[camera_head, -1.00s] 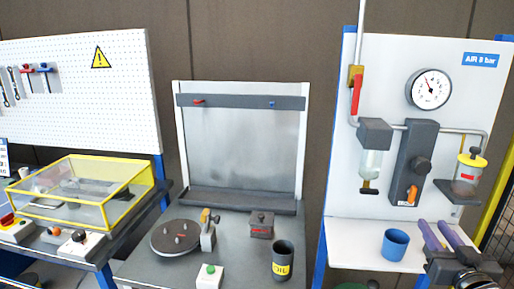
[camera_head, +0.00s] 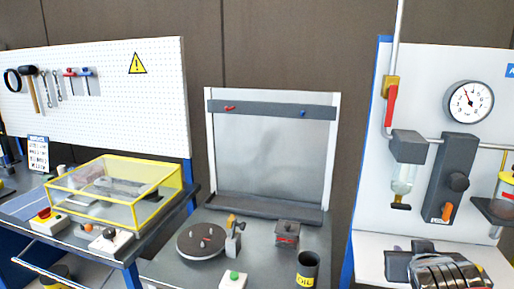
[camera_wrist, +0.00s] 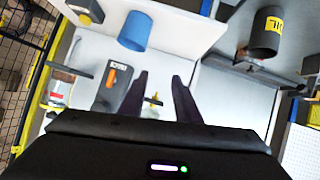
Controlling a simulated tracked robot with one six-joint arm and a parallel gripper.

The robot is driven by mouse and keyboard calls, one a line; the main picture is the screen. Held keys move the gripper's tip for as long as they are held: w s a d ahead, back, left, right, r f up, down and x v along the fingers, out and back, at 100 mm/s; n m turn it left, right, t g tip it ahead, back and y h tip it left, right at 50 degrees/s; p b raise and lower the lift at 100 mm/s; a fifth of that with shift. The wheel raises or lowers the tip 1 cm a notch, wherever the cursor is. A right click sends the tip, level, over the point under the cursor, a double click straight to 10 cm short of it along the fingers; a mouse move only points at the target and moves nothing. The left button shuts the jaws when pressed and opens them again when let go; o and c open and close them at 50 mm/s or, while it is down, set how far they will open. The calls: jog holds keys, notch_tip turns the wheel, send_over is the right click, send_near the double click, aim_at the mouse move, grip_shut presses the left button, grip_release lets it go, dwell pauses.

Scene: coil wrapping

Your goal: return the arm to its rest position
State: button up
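My gripper (camera_wrist: 160,78) shows in the wrist view with its two dark fingers apart and nothing between them. In the head view my gripper and wrist are at the lower right, in front of the white air-panel bench (camera_head: 372,252); the fingers are mostly hidden there. In the wrist view a blue cup (camera_wrist: 135,31) stands beyond the fingers, apart from them. My gripper appears to cover the cup in the head view.
The air panel has a gauge (camera_head: 468,102) and a red-handled valve (camera_head: 391,105). The middle bench holds a turntable (camera_head: 201,244), a small dark block (camera_head: 287,234) and an oil can (camera_head: 307,268). A yellow-framed clear case (camera_head: 115,190) stands at left.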

jog(key=s+a+f+n+g+y, duration=0.1)
jog(key=s+a+f+g+y, duration=0.1)
jog(key=s+a, duration=0.4)
jog(key=s+a+f+n+g+y, duration=0.1)
jog(key=s+a+f+g+y, duration=0.2)
jog(key=s+a, duration=0.4)
jog(key=a+f, duration=0.1)
jog(key=a, duration=0.4)
jog(key=shift+s+a+n, duration=0.15)
jog(key=shift+a+n, duration=0.25)
jog(key=shift+f, duration=0.1)
